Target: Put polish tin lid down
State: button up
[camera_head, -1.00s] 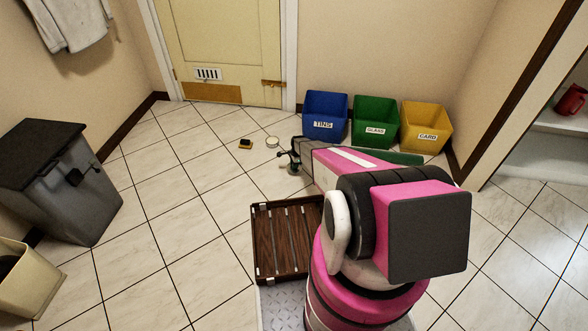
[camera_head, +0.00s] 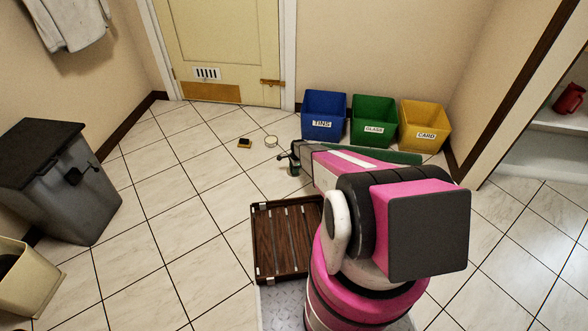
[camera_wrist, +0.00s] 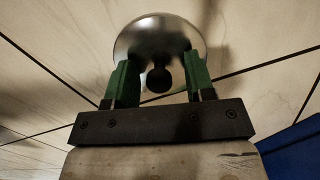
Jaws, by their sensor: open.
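The polish tin lid (camera_wrist: 158,38) shows in the wrist view as a shiny round metal disc with a dark round knob. My gripper (camera_wrist: 158,72) is open, with one green finger on each side of the knob and a visible gap to each. The lid is close beyond the fingertips, over the pale floor tiles; whether it rests flat on the floor is hard to tell. In the head view my gripper (camera_head: 288,160) is low over the floor, and the lid cannot be made out there. A small round tin (camera_head: 271,141) stands on the floor just behind it.
A small yellow and black block (camera_head: 245,143) lies left of the tin. Blue (camera_head: 324,117), green (camera_head: 373,121) and yellow (camera_head: 424,125) bins stand along the wall. A brown slatted tray (camera_head: 284,240) is in front.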

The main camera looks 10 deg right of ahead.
jog(key=shift+r, duration=0.15)
notch_tip(320, 180, up, 11)
jog(key=d, duration=0.1)
jog(key=s+r+n, duration=0.8)
jog(key=s+r, duration=1)
jog(key=r, duration=0.3)
jog(key=s+a+r+n+h, duration=0.1)
jog(key=s+r+n, duration=0.7)
jog(key=s+r, duration=1.1)
notch_tip(320, 180, up, 3)
jog(key=shift+s+f, duration=0.1)
jog(key=shift+s, duration=0.05)
jog(key=shift+a+h, duration=0.3)
jog(key=shift+a, duration=0.05)
